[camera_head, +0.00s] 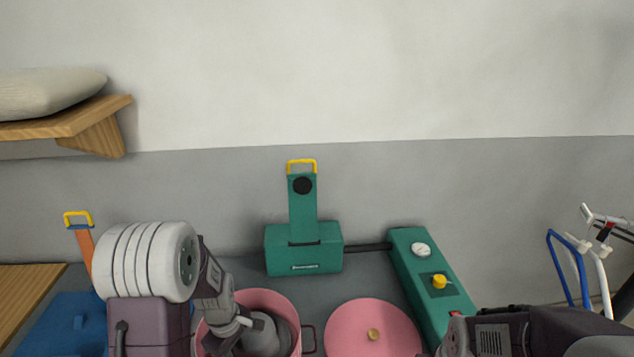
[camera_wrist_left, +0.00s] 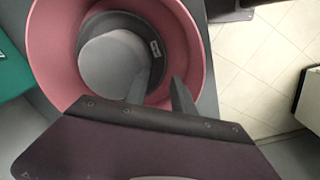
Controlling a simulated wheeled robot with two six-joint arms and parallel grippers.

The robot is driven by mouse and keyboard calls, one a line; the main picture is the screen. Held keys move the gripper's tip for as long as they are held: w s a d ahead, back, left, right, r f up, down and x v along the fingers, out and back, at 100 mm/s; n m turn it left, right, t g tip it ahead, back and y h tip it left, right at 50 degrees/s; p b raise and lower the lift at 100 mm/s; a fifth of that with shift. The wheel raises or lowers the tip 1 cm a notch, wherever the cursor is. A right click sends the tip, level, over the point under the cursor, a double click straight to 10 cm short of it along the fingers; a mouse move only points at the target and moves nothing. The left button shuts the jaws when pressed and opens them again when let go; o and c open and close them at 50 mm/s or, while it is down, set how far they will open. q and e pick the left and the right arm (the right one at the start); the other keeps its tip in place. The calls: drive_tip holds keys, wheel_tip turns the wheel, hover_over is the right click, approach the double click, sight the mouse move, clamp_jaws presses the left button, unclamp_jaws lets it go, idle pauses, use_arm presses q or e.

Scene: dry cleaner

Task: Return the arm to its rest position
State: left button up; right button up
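My left arm comes in from the left in the head view, and its wrist hangs over a pink pot (camera_head: 270,297). In the left wrist view the two fingertips of my left gripper (camera_wrist_left: 160,94) stand apart with nothing between them. They are over the pink pot (camera_wrist_left: 48,45). A grey hat-like object (camera_wrist_left: 112,66) with a darker brim and a small white label lies inside the pot, and it partly shows in the head view (camera_head: 266,333). My right arm enters at the lower right of the head view; its fingers do not show.
A green press-like machine (camera_head: 304,255) stands behind the pot. A pink round lid (camera_head: 350,326) lies to the right, beside a green panel (camera_head: 430,290) with a gauge and yellow knob. A wooden shelf (camera_head: 75,121) with a cushion (camera_head: 50,92) hangs upper left. Blue and white handles (camera_head: 571,262) stand at right.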

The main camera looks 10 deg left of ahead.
use_arm(q)
drive_tip(key=s+d+r+m, duration=0.6)
drive_tip(key=d+r+m, duration=0.1)
drive_tip(key=m, duration=0.7)
drive_tip(key=shift+s+d+t, duration=0.4)
drive_tip(key=shift+w, duration=0.15)
